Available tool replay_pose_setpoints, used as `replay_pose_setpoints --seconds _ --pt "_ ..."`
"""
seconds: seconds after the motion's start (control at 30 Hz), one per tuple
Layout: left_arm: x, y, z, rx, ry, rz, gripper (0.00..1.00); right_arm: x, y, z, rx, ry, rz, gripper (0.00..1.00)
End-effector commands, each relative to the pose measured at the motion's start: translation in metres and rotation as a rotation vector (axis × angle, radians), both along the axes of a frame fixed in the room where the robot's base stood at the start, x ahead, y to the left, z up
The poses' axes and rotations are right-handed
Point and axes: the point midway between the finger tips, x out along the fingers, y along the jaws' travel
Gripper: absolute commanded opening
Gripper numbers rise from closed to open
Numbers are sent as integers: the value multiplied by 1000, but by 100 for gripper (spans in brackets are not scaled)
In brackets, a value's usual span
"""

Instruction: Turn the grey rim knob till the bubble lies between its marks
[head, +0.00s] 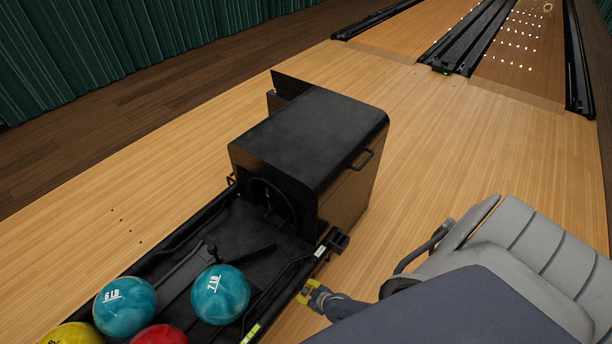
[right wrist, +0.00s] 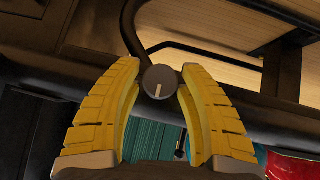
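The grey rim knob (right wrist: 160,82) is round, with a pale pointer line aimed down in the right wrist view. My right gripper (right wrist: 160,75) has its yellow fingers on either side of the knob, with a thin gap seeming to show at each side. In the head view, my right gripper (head: 308,291) is beside the rack's right rim, and I cannot make out the knob there. A yellow-green strip (head: 251,333) on that rim may be the level vial; its bubble and marks are too small to tell. My left gripper is out of view.
The black ball return hood (head: 312,135) stands behind the rack. A teal 7 LB ball (head: 220,293), a teal 6 LB ball (head: 125,306), a red ball (head: 160,335) and a yellow ball (head: 73,335) lie in the rack. Wooden floor right of the hood is clear.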

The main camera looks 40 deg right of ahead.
Motion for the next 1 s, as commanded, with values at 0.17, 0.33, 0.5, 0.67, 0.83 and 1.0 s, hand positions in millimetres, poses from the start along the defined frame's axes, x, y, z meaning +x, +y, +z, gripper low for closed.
replay_pose_setpoints --seconds 0.17,0.33,0.5,0.67,0.83,1.0 --pt "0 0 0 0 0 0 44 0 0 0 0 0 0 17" --pt "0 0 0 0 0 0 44 -1 0 0 0 1 0 0" --pt "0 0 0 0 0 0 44 0 -1 0 9 3 2 0" --pt "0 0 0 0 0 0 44 1 -1 0 59 13 5 0" --pt "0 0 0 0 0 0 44 1 0 0 121 31 6 0" --pt "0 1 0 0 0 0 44 0 1 0 182 46 5 0"
